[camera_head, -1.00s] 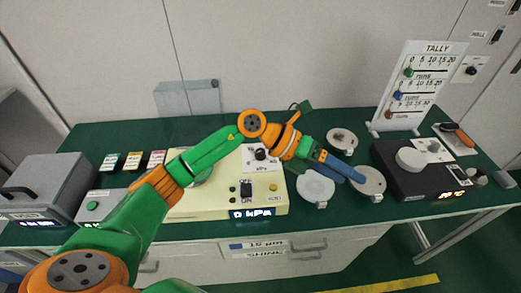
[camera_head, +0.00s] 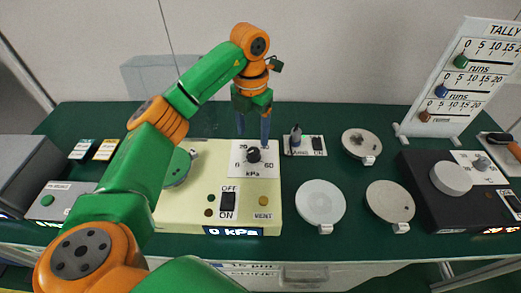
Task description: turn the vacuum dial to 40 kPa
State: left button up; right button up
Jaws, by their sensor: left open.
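The vacuum dial (camera_head: 254,155) is a black knob on a white scale plate marked in kPa, on top of a cream vacuum unit (camera_head: 190,219). Marks 0, 20 and 60 are readable; the rest of the scale is covered. The unit's display (camera_head: 233,231) reads 0 kPa. My left gripper (camera_head: 253,138) is open, pointing down at the back edge of the unit, with its blue fingers just behind and above the dial. I cannot tell whether a finger touches the knob. My right gripper is not in view.
On the unit are an OFF/ON switch (camera_head: 228,201) and a yellow VENT button (camera_head: 263,201). Round discs (camera_head: 320,203) lie to the right, before a black machine (camera_head: 457,183). A tally board (camera_head: 463,76) stands at the back right. Green table (camera_head: 340,112) is bare behind the discs.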

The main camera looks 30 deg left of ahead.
aim_at(253, 151)
pick_arm(q)
notch_tip(253, 151, down, 7)
jog(key=shift+s+p, duration=0.1)
jog(key=shift+p, duration=0.35)
grip_shut()
